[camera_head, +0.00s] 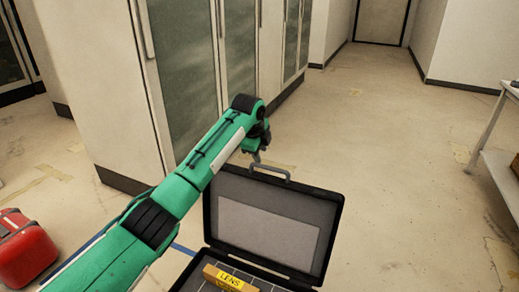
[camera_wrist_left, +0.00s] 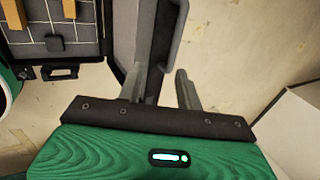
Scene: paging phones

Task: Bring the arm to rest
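My left arm is green and reaches in from the left in the head view. Its gripper (camera_head: 257,157) points down beside the grey handle (camera_head: 271,168) on the top edge of the case's raised lid (camera_head: 270,228). In the left wrist view, the fingers of the left gripper (camera_wrist_left: 159,70) stand apart. The handle (camera_wrist_left: 176,35) runs close to the gap between them, clearly thinner than the gap; I cannot tell if a finger touches it. My right gripper is out of view.
The open black case holds a tan block labelled LENS (camera_head: 229,279). A red case (camera_head: 22,248) sits at the left. Cabinets (camera_head: 185,70) stand behind my arm. A white table (camera_head: 500,165) stands at the right edge. The floor (camera_head: 400,150) between is clear.

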